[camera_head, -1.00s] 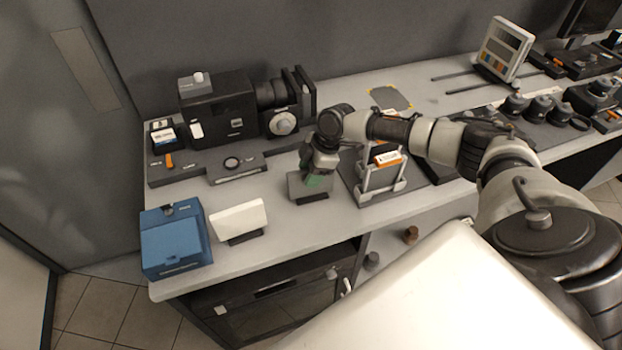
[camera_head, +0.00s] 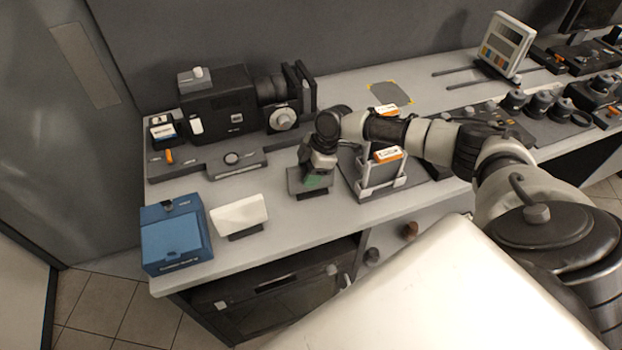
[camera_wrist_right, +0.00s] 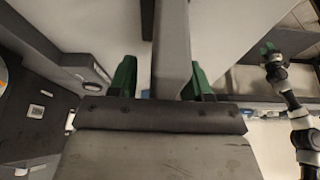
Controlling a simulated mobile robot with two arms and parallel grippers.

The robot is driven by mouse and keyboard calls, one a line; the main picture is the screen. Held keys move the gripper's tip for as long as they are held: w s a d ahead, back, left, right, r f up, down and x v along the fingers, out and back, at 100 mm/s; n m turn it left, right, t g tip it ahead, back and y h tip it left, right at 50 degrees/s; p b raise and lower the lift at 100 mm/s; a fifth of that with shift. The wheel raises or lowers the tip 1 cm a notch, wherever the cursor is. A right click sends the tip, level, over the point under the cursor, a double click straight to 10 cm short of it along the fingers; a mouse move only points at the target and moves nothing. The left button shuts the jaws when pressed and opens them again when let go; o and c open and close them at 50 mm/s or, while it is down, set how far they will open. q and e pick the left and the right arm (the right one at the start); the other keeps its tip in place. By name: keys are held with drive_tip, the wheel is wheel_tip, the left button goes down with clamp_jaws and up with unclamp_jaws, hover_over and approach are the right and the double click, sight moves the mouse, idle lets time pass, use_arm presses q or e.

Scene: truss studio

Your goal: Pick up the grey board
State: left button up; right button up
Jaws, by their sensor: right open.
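The grey board (camera_head: 295,183) is a small upright panel on a dark foot near the front edge of the bench in the head view. My right gripper (camera_head: 314,181) is over it from above, with its green fingers at the board's face. In the right wrist view, the open green fingers (camera_wrist_right: 160,80) stand on either side of the board (camera_wrist_right: 171,45), which shows edge-on with gaps to both fingers. A dark arm with a small green-tipped gripper, my left gripper (camera_wrist_right: 268,50), shows at the right of that view, too small to read its jaws.
Left of the board are a white card (camera_head: 239,213) on a dark stand and a blue box (camera_head: 176,237). A grey rack (camera_head: 381,176) with orange-labelled items stands close on the right. A large black camera (camera_head: 225,110) is behind. Bench is bare between card and board.

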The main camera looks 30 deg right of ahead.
clamp_jaws()
